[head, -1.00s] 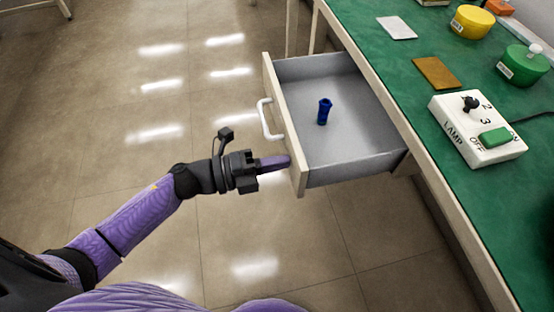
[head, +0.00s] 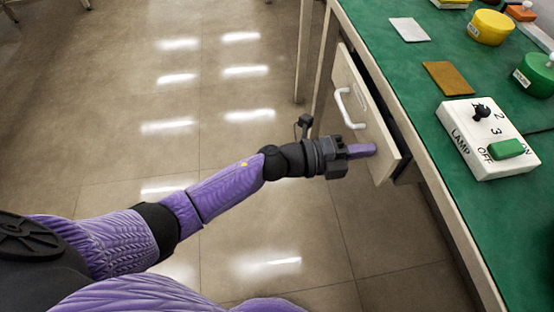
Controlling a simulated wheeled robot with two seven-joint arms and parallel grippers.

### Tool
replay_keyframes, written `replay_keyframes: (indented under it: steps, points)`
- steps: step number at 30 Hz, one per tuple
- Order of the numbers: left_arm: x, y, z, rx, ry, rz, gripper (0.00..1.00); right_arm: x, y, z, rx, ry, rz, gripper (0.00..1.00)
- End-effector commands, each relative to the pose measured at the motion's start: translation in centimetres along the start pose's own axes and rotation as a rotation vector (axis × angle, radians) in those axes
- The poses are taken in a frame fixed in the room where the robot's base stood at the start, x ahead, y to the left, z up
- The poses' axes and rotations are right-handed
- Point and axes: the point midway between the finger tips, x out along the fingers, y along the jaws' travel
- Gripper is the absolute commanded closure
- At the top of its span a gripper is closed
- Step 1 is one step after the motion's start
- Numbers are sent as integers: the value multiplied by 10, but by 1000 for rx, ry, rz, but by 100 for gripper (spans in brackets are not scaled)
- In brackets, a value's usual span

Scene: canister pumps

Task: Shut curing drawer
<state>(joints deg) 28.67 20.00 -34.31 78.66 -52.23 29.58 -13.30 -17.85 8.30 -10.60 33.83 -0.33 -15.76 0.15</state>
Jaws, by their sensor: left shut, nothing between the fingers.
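The curing drawer (head: 366,112) is under the green-topped bench in the head view. Its pale front stands a little out from the bench, with a narrow dark gap along its right side. The white handle (head: 350,109) is on the drawer front. My left gripper (head: 372,150) is shut and empty. Its purple fingertips are at the lower right part of the drawer front and appear to touch it. The inside of the drawer is hidden. My right gripper is not in view.
The bench top (head: 440,75) holds a white lamp switch box (head: 487,138), a brown plate (head: 449,78), a white card (head: 409,29), a yellow canister (head: 490,27) and a green canister (head: 535,74). The tiled floor to the left is clear.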

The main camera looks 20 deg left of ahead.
Motion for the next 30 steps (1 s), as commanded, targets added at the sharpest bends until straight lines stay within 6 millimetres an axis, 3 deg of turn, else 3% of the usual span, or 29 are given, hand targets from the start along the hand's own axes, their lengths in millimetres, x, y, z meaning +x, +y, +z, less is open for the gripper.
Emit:
replay_keyframes:
  steps: [3,10,30]
  points:
    - [18,1,0,-1,0,-1,100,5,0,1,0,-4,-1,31]
    - [36,0,0,-1,0,-1,100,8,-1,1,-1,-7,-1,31]
    - [37,-3,3,1,-3,-6,100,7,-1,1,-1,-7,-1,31]
